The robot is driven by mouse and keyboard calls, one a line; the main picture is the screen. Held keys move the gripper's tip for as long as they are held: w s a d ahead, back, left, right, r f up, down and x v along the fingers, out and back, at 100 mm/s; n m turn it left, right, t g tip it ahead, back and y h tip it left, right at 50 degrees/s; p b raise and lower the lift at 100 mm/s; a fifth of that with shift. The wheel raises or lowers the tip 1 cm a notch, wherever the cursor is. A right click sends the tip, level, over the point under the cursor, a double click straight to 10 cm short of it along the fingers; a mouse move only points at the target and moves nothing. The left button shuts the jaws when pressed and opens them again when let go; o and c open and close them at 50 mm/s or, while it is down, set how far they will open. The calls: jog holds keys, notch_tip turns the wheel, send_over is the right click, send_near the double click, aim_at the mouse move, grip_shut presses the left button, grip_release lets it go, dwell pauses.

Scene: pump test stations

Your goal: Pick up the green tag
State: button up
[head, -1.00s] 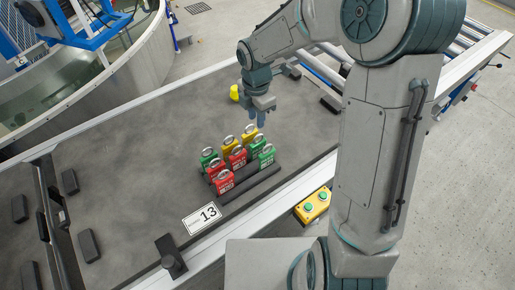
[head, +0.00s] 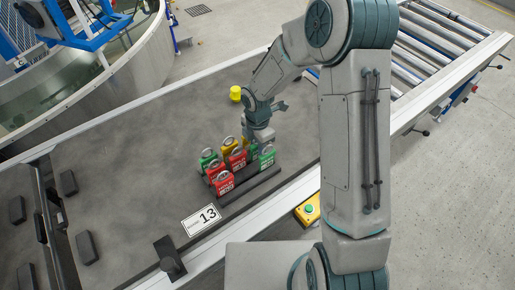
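Several padlock-shaped tags stand in a dark rack (head: 250,188) on the grey table. One green tag (head: 267,157) is at the right end of the front row. Another green tag (head: 208,158) is at the left end of the back row. Part of a third green tag (head: 252,148) shows between them, beside my gripper. Red tags (head: 223,183) and a yellow tag (head: 228,145) share the rack. My gripper (head: 262,138) is low over the right back part of the rack, close to the green tags. Its fingertips are too small and covered to tell open from shut.
A yellow cylinder (head: 235,93) stands behind the rack. A plate marked 13 (head: 201,220) lies in front, left of a yellow button box (head: 308,209). Dark blocks (head: 86,247) lie at the left. The table's middle left is clear.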

grip_shut()
jog(key=shift+r, duration=0.1)
